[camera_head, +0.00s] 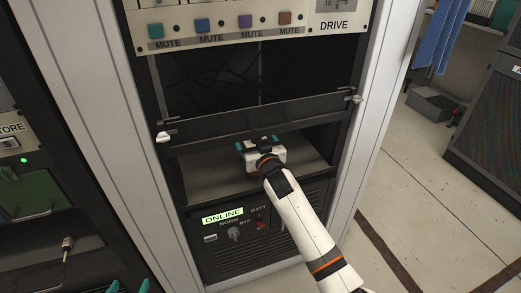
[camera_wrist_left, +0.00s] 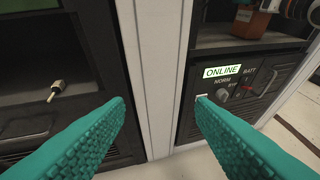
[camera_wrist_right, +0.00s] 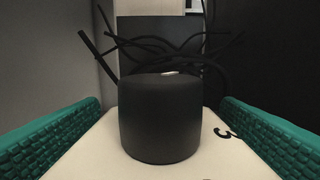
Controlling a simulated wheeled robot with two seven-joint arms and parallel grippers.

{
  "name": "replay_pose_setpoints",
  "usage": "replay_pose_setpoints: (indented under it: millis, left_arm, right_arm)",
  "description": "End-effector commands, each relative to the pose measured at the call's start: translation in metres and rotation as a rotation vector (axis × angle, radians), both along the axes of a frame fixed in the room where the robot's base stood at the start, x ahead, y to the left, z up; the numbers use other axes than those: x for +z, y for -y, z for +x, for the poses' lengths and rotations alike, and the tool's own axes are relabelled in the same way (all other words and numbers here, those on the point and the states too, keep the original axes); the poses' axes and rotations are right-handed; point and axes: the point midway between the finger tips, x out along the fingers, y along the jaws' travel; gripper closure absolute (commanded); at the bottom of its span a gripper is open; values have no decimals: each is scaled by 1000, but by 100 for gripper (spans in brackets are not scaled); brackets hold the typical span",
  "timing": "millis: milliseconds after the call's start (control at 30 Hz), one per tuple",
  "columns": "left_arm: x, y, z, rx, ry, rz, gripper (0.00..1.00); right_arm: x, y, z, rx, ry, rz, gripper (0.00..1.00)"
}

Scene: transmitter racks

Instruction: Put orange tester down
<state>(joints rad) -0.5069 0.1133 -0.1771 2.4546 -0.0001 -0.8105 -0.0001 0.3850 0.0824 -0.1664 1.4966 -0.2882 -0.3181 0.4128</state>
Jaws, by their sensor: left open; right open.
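The orange tester (camera_wrist_left: 250,24) sits on the open shelf in the rack, at the top of the left wrist view. In the right wrist view its pale face (camera_wrist_right: 92,158) and a black knob (camera_wrist_right: 160,118) are close up between the teal fingers. My right gripper (camera_head: 258,144) is open at the tester, one finger on each side; I cannot tell if they touch it. In the head view my gripper and wrist hide most of the tester. My left gripper (camera_head: 128,286) is open and empty at the bottom edge, in front of the left rack and the pale post.
The shelf (camera_head: 210,178) has bare room left of the tester. A dark bar (camera_head: 255,112) crosses above it. Below is a panel with a lit ONLINE display (camera_head: 222,215). Pale posts (camera_head: 85,120) flank the bay. Dark cables (camera_wrist_right: 170,50) hang behind.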

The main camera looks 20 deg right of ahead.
Motion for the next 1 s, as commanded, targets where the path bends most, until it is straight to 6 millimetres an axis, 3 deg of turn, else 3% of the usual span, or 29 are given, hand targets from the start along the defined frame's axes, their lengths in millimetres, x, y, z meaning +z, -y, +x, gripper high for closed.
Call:
replay_pose_setpoints:
  millis: [400,600,867,1000]
  left_arm:
    - [-46,-24,-59,32,-438,99,50]
    - [-58,-33,-85,44,-591,131,50]
    - [-63,-37,-96,49,-650,143,50]
    - [-63,-37,-96,49,-649,143,50]
  right_arm:
    - [0,3,-76,0,-4,1,13]
    - [-1,4,-107,-1,-4,1,13]
    - [-3,5,-120,-3,-11,0,13]
    - [-31,10,-151,-28,-158,-12,13]
